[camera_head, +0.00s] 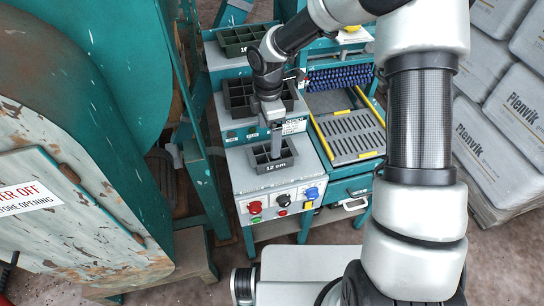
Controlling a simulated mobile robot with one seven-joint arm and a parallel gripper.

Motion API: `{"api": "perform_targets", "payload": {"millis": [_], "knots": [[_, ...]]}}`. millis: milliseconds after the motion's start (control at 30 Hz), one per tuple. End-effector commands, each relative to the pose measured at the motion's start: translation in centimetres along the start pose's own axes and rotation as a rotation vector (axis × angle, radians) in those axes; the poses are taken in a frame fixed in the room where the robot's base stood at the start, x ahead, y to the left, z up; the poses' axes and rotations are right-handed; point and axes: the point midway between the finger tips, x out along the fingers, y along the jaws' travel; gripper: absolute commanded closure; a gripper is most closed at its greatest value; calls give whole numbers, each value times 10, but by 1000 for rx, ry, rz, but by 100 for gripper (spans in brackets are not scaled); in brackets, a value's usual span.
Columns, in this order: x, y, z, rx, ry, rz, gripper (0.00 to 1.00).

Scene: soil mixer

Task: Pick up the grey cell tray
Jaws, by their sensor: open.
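A small dark grey cell tray (264,164), marked 12 cm, sits on the front step of a grey and teal machine. Dividers split it into several cells. My gripper (275,155) points down at this tray, with its finger end over or inside the cells. It is open; the gap between the fingers does not show from this angle. I cannot tell whether a finger touches the tray. The gripper hides part of the tray's middle and back. A larger dark tray (236,104) stands on the step behind, and a dark green tray (240,38) on the highest step.
Red, black and blue fittings (283,200) are on the machine's front panel. A slatted grate with yellow edges (350,136) lies to the right. A worn teal housing (70,130) stands at left. Stacked grey bags (505,120) stand at right.

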Motion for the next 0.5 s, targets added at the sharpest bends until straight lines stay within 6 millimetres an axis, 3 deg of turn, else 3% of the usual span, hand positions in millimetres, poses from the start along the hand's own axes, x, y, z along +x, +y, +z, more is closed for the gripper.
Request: {"api": "perform_targets", "payload": {"millis": [33, 200, 500], "knots": [[14, -1, 0, 0, 0, -4, 15], [38, 0, 0, 1, 0, -2, 15], [57, 0, 1, 2, -1, -2, 15]]}}
